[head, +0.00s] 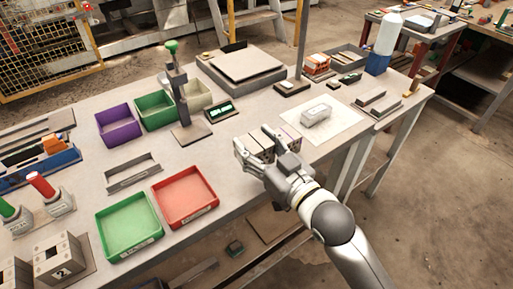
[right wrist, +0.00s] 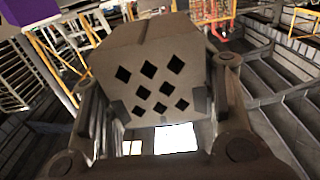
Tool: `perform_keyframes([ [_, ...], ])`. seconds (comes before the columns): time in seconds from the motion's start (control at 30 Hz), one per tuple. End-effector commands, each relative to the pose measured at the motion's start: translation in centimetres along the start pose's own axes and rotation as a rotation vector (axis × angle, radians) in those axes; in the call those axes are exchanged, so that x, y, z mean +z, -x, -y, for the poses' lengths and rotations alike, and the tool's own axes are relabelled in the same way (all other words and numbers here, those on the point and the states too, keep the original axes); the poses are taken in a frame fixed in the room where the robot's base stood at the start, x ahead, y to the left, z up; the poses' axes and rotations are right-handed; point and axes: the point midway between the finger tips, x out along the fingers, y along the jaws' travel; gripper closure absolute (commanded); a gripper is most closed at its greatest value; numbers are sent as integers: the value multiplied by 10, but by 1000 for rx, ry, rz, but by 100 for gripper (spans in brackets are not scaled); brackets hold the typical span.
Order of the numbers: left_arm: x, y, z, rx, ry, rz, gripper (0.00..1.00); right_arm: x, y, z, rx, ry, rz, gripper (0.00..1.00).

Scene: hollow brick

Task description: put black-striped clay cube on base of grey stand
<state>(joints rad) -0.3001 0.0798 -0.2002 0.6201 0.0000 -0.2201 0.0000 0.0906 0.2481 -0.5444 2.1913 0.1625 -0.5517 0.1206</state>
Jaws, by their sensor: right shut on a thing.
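My right gripper (head: 262,146) is shut on a grey-brown block (right wrist: 160,75) with several dark diamond-shaped holes in the face toward the wrist camera. The fingers stand on both sides of it in the right wrist view. In the head view the gripper and block are over the table's front part, and the fingers partly hide the block. No black stripes can be made out on it. The grey stand (head: 179,95) has an upright post with a green knob; its flat base (head: 191,133) lies on the table, left of my right gripper. My left gripper is not in view.
A small device with a green display (head: 219,111) sits right of the stand's base. Purple (head: 118,125) and green bins stand left of it; red (head: 186,196) and green (head: 128,225) trays lie in front. A pale block (head: 316,115) lies on a white sheet (head: 340,122) to the right.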

Motion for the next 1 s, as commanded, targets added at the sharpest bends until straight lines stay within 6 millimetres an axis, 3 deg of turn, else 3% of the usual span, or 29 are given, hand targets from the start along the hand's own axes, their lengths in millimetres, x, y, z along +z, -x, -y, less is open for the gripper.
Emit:
perform_keyframes([
  [0.03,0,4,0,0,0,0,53,-17,9,7,-1,-3,-7,79],
  [0.33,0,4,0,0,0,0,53,-44,63,48,-1,-4,-1,79],
  [0.43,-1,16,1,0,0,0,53,-51,71,54,0,-3,3,79],
  [0.7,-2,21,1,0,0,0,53,-53,80,61,2,-1,0,79],
  [0.87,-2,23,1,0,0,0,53,-52,80,38,72,-4,0,79],
  [1.0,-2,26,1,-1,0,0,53,-43,87,-14,236,-7,5,79],
])
